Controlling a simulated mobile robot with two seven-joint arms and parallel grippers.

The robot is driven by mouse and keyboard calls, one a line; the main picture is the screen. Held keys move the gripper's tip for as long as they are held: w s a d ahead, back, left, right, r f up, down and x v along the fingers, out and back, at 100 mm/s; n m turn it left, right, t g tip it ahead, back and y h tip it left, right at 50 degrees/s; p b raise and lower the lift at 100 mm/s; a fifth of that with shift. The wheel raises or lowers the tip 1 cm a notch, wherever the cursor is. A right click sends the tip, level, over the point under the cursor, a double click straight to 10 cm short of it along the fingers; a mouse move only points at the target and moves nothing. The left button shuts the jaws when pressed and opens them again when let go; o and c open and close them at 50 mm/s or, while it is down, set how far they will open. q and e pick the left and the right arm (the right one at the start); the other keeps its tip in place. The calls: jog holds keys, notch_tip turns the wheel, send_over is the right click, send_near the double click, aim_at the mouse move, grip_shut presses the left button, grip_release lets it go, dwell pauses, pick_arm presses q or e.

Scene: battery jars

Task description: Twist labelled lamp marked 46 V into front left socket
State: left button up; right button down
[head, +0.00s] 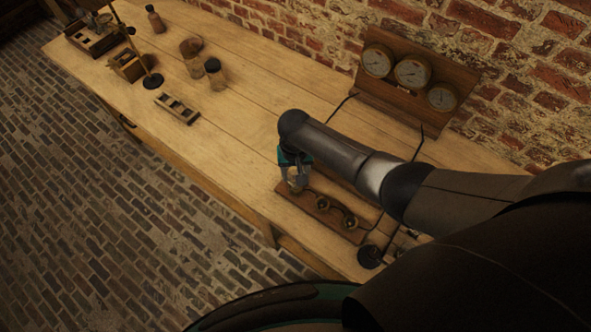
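A wooden socket board (337,217) lies near the table's front edge, with two round brass sockets in plain view, a middle one (322,203) and a right one (350,221). My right gripper (296,181) points down over the board's left end, at the leftmost position of that front row. A small pale, brassy shape shows at its fingertips; I cannot tell whether it is a lamp, a socket or both. The fingers' gap is too small to judge. No 46 V label is readable. My arm hides part of the board's back. My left gripper is not in view.
A gauge panel (405,88) with three dials stands by the brick wall, wires running from it. Jars (215,75), a slotted wooden rack (177,107) and a stand with a dark round base (152,82) are at left. The table's middle is clear.

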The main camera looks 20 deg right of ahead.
jog(key=shift+s+m, duration=0.1)
jog(key=shift+m, duration=0.5)
jog(key=shift+c, duration=0.8)
grip_release()
jog(key=shift+r, duration=0.1)
jog(key=shift+r, duration=0.3)
notch_tip(320, 180, up, 14)
jog(key=p, duration=0.1)
jog(key=shift+r+p, duration=0.25)
jog(key=shift+p, duration=0.05)
jog(key=shift+f, duration=0.1)
